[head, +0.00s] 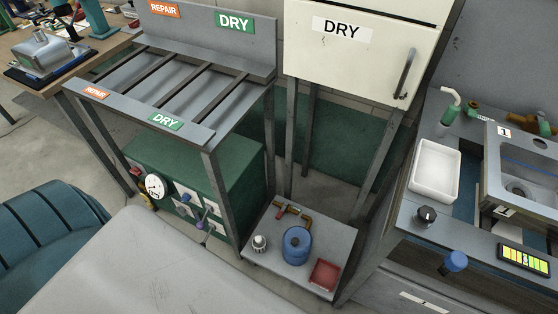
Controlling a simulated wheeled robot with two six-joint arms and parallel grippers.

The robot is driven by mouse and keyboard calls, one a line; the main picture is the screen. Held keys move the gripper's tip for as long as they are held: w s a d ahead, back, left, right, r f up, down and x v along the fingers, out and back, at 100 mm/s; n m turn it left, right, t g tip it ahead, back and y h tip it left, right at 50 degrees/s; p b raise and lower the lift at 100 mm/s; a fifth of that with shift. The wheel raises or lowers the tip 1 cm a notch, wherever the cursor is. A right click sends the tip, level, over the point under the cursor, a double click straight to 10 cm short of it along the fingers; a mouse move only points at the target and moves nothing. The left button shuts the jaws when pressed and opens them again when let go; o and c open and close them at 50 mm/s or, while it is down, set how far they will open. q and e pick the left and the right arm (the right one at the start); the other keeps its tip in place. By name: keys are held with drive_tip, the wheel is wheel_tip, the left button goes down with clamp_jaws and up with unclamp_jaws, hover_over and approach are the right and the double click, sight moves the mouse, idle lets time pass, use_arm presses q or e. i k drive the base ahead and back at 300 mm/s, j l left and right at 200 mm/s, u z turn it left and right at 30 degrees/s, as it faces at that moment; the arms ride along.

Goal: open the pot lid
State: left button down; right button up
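I cannot clearly pick out a pot with a lid in the head view. A round blue object (296,246), with a ring-like top, stands on a low grey stand (265,263) at the lower middle; I cannot tell whether it is a pot. A silver box-like vessel (43,57) with a small knob on top sits on a dark tray at the far upper left; I cannot tell whether its top is a separate lid. Neither of my grippers is in view.
A slatted grey rack (168,81) with REPAIR and DRY labels stands at upper left. A cream DRY cabinet (355,55) is shut. A white tub (434,171) and a metal sink (525,185) are at right. A red tray (325,274) lies beside the blue object.

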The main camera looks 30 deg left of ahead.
sight(298, 241)
drive_tip(key=u, duration=0.7)
